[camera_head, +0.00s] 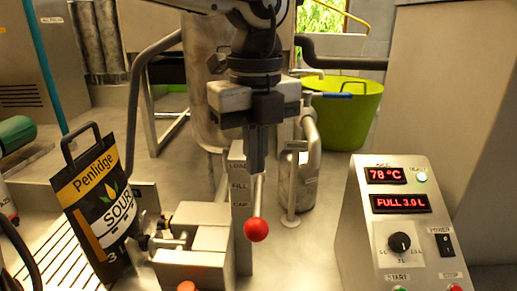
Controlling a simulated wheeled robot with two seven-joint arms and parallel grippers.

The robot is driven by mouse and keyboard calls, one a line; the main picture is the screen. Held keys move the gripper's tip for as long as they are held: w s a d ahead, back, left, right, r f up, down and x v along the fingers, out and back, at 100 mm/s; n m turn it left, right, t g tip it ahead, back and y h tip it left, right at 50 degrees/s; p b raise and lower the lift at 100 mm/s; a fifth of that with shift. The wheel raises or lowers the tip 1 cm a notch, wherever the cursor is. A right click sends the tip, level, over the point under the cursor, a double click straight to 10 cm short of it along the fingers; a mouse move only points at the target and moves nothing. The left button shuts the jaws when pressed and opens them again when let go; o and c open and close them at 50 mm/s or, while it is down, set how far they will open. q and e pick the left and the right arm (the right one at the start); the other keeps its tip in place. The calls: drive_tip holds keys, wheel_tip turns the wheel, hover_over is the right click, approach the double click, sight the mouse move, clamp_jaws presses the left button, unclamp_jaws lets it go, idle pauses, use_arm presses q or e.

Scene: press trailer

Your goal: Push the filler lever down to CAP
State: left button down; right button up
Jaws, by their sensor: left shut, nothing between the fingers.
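The filler lever (257,194) is a thin metal rod ending in a red ball (256,229). It points down, with the ball lower in the picture than the CAP mark. The grey label post (239,215) beside it reads LOAD, FILL and CAP from top to bottom. My left gripper (257,170) points down, shut and empty, its fingertips in front of or at the upper end of the rod. The gripper hides the lever's top, and I cannot tell whether it touches. My right gripper is out of view.
A black Penlidge pouch (98,205) stands tilted at the filler block (195,243). A control box (403,235) at right shows 78 °C and FULL 3.0 L. A metal jug-like vessel (299,185) stands behind the lever. A green tub (345,112) is farther back.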

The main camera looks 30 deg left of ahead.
sight(256, 220)
use_arm(q)
drive_tip(key=shift+f+b, duration=0.85)
drive_tip(key=shift+f, duration=0.8)
drive_tip(key=shift+f+b, duration=0.55)
drive_tip(key=shift+f, duration=0.5)
drive_tip(key=shift+f+b, duration=0.3)
drive_tip(key=shift+f, duration=0.3)
drive_tip(key=shift+f+b, duration=0.35)
drive_tip(key=shift+f, duration=0.5)
drive_tip(key=shift+f+b, duration=0.55)
drive_tip(key=shift+f, duration=0.7)
drive_tip(key=shift+f+b, duration=0.35)
drive_tip(key=shift+f, duration=0.3)
drive_tip(key=shift+w+a+f+b, duration=0.1)
drive_tip(key=shift+w+f+b, duration=0.05)
drive_tip(key=shift+f+b, duration=0.55)
drive_tip(key=shift+w+a+f+b, duration=0.1)
drive_tip(key=shift+w+f+b, duration=0.05)
drive_tip(key=shift+f+b, duration=0.5)
drive_tip(key=shift+w+a+f+b, duration=0.1)
drive_tip(key=shift+w+f+b, duration=0.1)
drive_tip(key=shift+f+b, duration=0.6)
drive_tip(key=shift+r, duration=0.25)
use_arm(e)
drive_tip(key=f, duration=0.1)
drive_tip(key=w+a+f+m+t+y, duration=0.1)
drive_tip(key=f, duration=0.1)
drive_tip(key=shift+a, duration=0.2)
